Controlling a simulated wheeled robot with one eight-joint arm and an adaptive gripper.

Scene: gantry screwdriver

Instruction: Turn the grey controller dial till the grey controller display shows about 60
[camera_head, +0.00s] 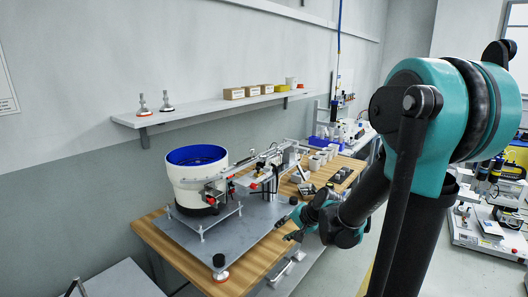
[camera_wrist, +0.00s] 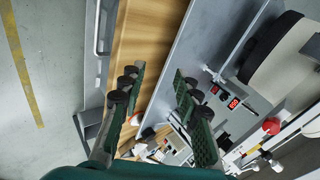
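My gripper (camera_wrist: 158,70) is open and empty in the wrist view, its two green fingers wide apart over the wooden table edge and grey plate. In the head view my gripper (camera_head: 290,228) is near the front edge of the table, right of the grey plate. Two small red-lit displays show in the wrist view, right of the right finger: one display (camera_wrist: 215,90) and a larger display (camera_wrist: 233,103). Their digits are too small to read surely. I cannot tell which belongs to the grey controller. I cannot make out the dial in either view.
A white feeder bowl with blue inside (camera_head: 197,172) stands on the grey plate (camera_head: 240,240), on a wooden table (camera_head: 165,250). A slim gantry with red knobs (camera_head: 232,185) is behind my gripper. A wall shelf (camera_head: 200,110) holds boxes. Floor space is free in front.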

